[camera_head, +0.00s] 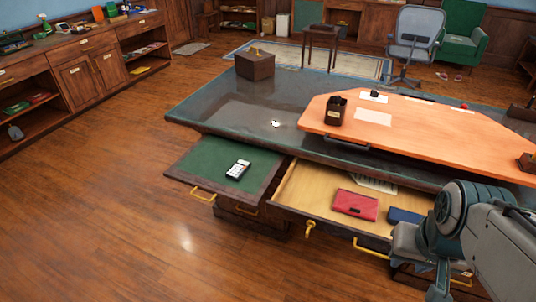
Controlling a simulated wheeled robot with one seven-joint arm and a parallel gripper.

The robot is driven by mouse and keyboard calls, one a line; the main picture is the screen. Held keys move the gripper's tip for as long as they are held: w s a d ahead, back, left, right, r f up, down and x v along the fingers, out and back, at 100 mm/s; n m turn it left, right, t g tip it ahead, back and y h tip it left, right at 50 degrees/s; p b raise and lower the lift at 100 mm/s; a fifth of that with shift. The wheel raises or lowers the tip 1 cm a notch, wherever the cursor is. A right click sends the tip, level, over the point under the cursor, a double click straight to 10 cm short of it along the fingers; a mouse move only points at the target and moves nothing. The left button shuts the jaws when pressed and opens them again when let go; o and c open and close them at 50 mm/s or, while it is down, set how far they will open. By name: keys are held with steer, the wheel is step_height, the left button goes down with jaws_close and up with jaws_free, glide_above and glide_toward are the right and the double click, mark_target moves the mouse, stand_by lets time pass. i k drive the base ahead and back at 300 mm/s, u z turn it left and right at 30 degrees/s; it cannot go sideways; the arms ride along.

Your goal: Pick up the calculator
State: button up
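The calculator (238,169) is small and pale with dark keys and a dark end. It lies flat on the green surface of a pulled-out board or drawer (205,161) at the left front of the desk. My arm comes in at the lower right of the head view. My gripper (439,291) is partly seen near the bottom edge, well to the right of the calculator and apart from it. Its fingertips are not clearly shown, so I cannot tell whether it is open.
An open drawer (296,199) holds a red wallet-like item (355,204) and a dark blue item (405,216). The desk (222,112) carries a brown box (255,65) and an orange-brown top (440,125). The wood floor (110,215) at left is clear.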

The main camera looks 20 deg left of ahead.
mark_target(237, 170)
steer(key=u, duration=1.9)
steer(key=i, duration=1.75)
steer(key=z, duration=1.5)
